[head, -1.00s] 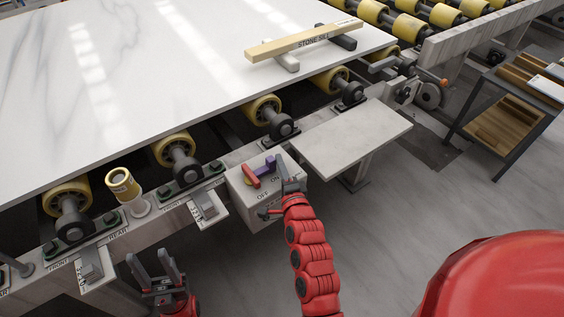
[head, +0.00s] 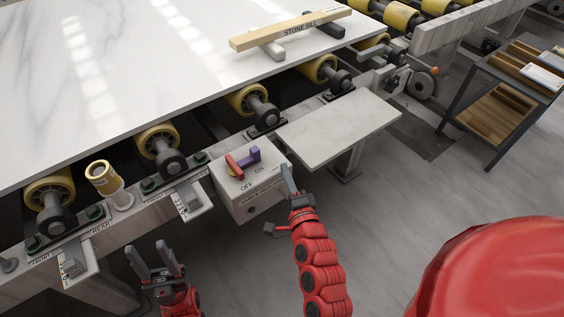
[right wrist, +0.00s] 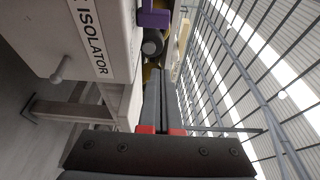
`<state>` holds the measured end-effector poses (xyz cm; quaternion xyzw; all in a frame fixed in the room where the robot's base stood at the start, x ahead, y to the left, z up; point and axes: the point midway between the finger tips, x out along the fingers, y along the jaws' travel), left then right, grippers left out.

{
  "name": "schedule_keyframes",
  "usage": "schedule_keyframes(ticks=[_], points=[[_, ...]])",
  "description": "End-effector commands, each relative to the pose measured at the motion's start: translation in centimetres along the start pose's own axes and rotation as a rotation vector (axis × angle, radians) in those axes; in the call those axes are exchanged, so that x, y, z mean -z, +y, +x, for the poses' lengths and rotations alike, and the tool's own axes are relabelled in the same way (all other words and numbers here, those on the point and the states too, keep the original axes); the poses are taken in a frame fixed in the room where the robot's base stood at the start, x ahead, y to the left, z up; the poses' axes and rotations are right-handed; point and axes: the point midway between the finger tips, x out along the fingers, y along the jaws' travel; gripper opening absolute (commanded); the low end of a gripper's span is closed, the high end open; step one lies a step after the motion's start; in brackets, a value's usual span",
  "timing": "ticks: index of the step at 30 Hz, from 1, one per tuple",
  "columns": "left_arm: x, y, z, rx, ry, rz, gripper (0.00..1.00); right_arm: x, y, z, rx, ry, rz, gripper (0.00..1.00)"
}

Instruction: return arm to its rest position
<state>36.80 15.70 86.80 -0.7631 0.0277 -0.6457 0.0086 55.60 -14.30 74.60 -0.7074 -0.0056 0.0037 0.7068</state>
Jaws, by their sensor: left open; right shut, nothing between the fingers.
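My right gripper (head: 285,168) is shut and empty at the right edge of the switch box (head: 247,203) in the head view. Whether it touches the box I cannot tell. Its closed fingers (right wrist: 160,98) point up in the right wrist view, beside the box wall lettered "ISOLATOR" (right wrist: 92,40). On top of the box are a red handle (head: 236,167) and a purple piece (head: 252,155), with ON and OFF lettering; the purple piece also shows in the wrist view (right wrist: 153,15). My left gripper (head: 153,256) is open and empty at the lower left, below the machine's front edge.
A marble slab (head: 150,80) rests on yellow rollers (head: 157,141), with a "STONE SILL" bar (head: 290,30) on it. A grey side plate (head: 340,128) juts out right of the box. A shelf trolley (head: 500,105) stands far right. The floor between is clear.

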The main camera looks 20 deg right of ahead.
Motion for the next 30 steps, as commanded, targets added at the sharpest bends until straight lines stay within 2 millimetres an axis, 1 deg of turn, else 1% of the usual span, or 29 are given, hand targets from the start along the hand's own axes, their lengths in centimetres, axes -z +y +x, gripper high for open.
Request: schedule_keyframes(ticks=[1, 5, 19, 21, 23, 26, 29, 30], points=[[0.0, 0.0, 0.0, 0.000, 0.000, 0.000, 0.50, 0.0, 0.1, -0.4, -0.002, 0.000, 0.000, 0.00], [0.0, 0.0, 0.0, 0.000, 0.000, 0.000, 0.50, 0.0, 0.1, -0.7, -0.002, 0.000, 0.000, 0.00], [0.0, 0.0, 0.0, 0.000, 0.000, 0.000, 0.50, 0.0, 0.0, -0.6, -0.001, 0.000, 0.000, 0.00], [0.0, 0.0, 0.2, 0.000, 0.000, 0.000, 0.50, 0.2, -0.3, -0.6, 0.009, 0.007, -0.012, 0.00], [0.1, 0.0, 0.7, 0.000, 0.000, 0.000, 0.50, 0.6, -1.1, -0.5, 0.035, 0.026, -0.046, 0.00], [0.3, -0.1, 2.0, 0.000, 0.000, 0.000, 0.50, 1.7, -3.6, -0.4, 0.121, 0.090, -0.172, 0.00], [0.7, -0.2, 3.9, 0.000, 0.000, 0.000, 0.50, 3.2, -7.8, -0.9, 0.264, 0.203, -0.374, 0.00], [0.8, -0.2, 4.7, 0.000, 0.000, 0.000, 0.50, 3.8, -9.7, -1.4, 0.330, 0.258, -0.469, 0.00]])
